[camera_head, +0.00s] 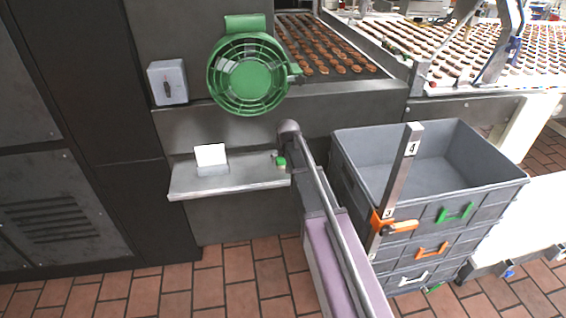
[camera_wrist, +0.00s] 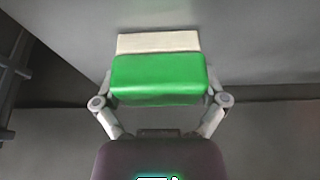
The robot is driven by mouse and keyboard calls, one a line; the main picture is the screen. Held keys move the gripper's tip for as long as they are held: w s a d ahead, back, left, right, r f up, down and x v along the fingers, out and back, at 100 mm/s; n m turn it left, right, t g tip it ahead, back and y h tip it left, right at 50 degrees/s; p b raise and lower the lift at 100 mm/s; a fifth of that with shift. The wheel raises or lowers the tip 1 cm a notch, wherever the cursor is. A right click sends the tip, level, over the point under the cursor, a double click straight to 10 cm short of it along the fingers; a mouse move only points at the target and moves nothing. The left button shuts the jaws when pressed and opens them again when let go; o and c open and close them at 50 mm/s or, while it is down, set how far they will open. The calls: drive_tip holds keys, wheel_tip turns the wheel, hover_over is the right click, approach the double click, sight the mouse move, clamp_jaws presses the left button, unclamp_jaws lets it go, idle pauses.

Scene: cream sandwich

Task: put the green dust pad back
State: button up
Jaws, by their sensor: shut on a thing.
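The green dust pad (camera_wrist: 158,78) sits between the two fingers of my gripper (camera_wrist: 160,90) in the wrist view. My gripper is shut on it, one finger at each end. A cream block (camera_wrist: 158,42) shows just beyond the green part; I cannot tell if it belongs to the pad. In the head view my gripper (camera_head: 280,157) is mostly hidden by my arm, and a small bit of green (camera_head: 281,162) shows at it. It appears over or near the right end of a small metal shelf (camera_head: 232,183).
A white card (camera_head: 210,155) stands in a grey holder on the shelf's left part. A green round fan (camera_head: 248,75) and a switch box (camera_head: 168,82) are above. Stacked grey crates (camera_head: 430,150) with a numbered post (camera_head: 402,165) stand right of my arm.

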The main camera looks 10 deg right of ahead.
drive_tip(key=shift+f, duration=0.2)
drive_tip(key=o, duration=0.6)
drive_tip(key=shift+r, duration=0.1)
drive_tip(key=shift+o, duration=0.2)
drive_tip(key=shift+r, duration=0.15)
drive_tip(key=p+v, duration=1.1)
drive_tip(key=v, duration=0.1)
idle(0.8)
drive_tip(key=s+f+g, duration=0.1)
drive_tip(key=s+g, duration=0.3)
drive_tip(key=s, duration=2)
drive_tip(key=shift+s+a+f+g, duration=0.15)
drive_tip(key=shift+s+f+g, duration=0.1)
drive_tip(key=shift+s+g, duration=0.1)
